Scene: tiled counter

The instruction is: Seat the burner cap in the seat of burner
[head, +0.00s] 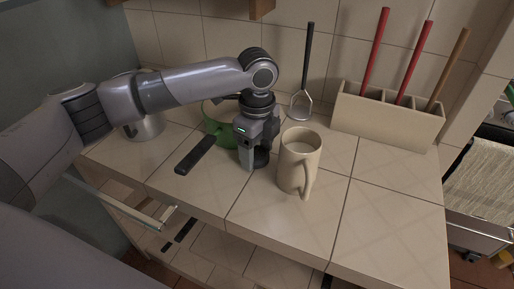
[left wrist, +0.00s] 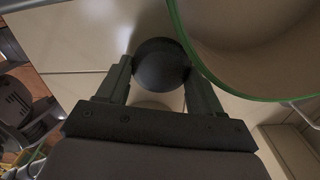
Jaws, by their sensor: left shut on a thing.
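My left gripper (head: 254,163) points down at the counter, between the green pot and the beige mug. In the left wrist view, my left gripper (left wrist: 158,78) is shut on a dark, round piece (left wrist: 160,62), which looks like the burner cap. It sits between the two fingertips, close beside the green rim. In the head view the piece is mostly hidden by the fingers. I cannot make out the burner seat in either view. My right gripper is not in view.
A beige mug (head: 299,160) stands just right of the gripper. A green pot (head: 217,128), a black handle (head: 195,155) and a metal pot (head: 146,127) are left. A holder (head: 385,117) with rods stands behind. The counter (head: 395,220) is clear at front right.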

